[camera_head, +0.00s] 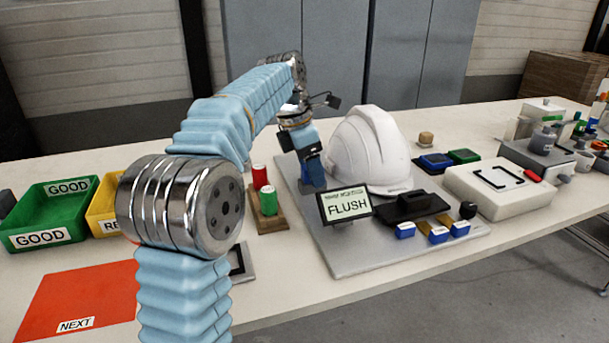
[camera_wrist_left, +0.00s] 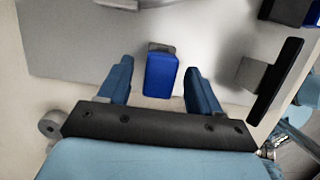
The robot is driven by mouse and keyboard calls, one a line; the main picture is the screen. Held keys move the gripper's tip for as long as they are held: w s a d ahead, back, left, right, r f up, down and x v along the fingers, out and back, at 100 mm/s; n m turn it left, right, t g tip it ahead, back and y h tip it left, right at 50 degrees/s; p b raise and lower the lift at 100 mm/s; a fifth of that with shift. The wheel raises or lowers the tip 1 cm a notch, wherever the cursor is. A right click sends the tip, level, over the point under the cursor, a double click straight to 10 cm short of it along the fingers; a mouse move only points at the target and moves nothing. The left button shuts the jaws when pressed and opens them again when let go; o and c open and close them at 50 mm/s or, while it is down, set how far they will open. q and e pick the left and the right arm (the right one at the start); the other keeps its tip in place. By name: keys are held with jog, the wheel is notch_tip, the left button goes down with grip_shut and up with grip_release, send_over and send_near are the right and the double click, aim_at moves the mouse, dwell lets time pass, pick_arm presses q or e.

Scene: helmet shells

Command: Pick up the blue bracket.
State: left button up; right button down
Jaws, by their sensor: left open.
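A vivid blue block, which I take as the blue bracket (camera_wrist_left: 161,76), shows in the left wrist view with a grey part at its far end. It lies between the two fingers of my left gripper (camera_wrist_left: 158,82), with a gap on each side. The fingers are open and hold nothing. In the head view my left gripper (camera_head: 313,172) points down at the left part of the grey plate (camera_head: 350,262), beside the white helmet shell (camera_head: 368,150). There I cannot tell the bracket from the blue fingers. My right gripper is not in view.
A FLUSH display (camera_head: 345,205) stands close to the left gripper. Red and green cylinders (camera_head: 263,190) stand on a wooden block left of it. Small blue pieces (camera_head: 405,230) and a black fixture (camera_head: 412,207) are at the plate's front right. A green bin (camera_head: 45,215) is far left.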

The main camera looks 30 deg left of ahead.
pick_arm(q)
jog(key=c, duration=0.9)
jog(key=shift+r, duration=0.1)
